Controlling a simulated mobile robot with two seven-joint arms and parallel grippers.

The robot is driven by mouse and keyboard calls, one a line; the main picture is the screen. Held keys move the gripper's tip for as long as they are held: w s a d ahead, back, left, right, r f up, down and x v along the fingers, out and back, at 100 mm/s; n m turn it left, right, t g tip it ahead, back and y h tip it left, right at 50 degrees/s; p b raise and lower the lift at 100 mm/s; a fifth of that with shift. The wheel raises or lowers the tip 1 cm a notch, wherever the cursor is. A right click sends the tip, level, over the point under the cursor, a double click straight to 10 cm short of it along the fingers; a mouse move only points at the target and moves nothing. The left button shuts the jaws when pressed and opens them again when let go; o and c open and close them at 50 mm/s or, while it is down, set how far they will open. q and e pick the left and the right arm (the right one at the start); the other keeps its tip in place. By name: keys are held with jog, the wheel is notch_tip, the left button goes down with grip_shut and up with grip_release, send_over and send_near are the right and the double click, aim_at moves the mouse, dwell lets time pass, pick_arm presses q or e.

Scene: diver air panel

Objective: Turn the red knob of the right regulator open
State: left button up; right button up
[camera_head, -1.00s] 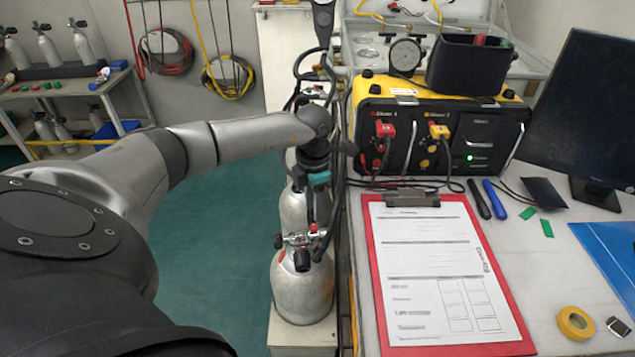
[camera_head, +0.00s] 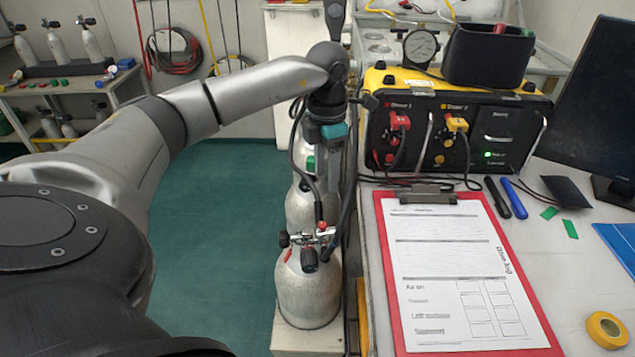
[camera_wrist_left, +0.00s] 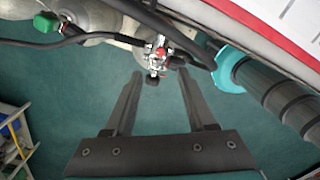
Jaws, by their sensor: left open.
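A grey cylinder (camera_head: 308,292) stands left of the bench, with a metal valve and regulator fitting (camera_head: 310,238) on top. A small red knob (camera_head: 321,224) shows on this fitting, and a black knob stands at its left. I cannot tell whether it is the right regulator. In the left wrist view the red part (camera_wrist_left: 161,53) is small, just beyond the fingertips. My left gripper (camera_wrist_left: 160,74) is open and empty, its fingers pointing toward the fitting with a gap between. In the head view its fingers are hard to make out against the cylinders and hoses. My right gripper is not in view.
Black hoses (camera_head: 347,190) run close beside the fitting. The bench at the right holds a yellow-black diver panel (camera_head: 455,125), a red clipboard (camera_head: 384,232) and a tape roll (camera_head: 606,328). More cylinders stand behind the near one. The green floor (camera_head: 215,230) at the left is clear.

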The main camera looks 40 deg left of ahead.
aim_at(322, 224)
pick_arm(q)
jog(key=f+b, duration=0.1)
jog(key=f, duration=0.3)
jog(key=f+b, duration=0.2)
jog(key=f, duration=0.1)
jog(key=f+b, duration=0.2)
jog(key=f, duration=0.2)
jog(key=shift+s+a+f, duration=0.1)
jog(key=shift+s+f, duration=0.2)
jog(key=shift+s, duration=0.05)
jog(key=shift+f+b, duration=0.4)
jog(key=shift+f, duration=0.4)
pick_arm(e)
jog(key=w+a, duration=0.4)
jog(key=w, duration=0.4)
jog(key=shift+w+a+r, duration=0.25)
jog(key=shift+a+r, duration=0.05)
pick_arm(q)
grip_shut()
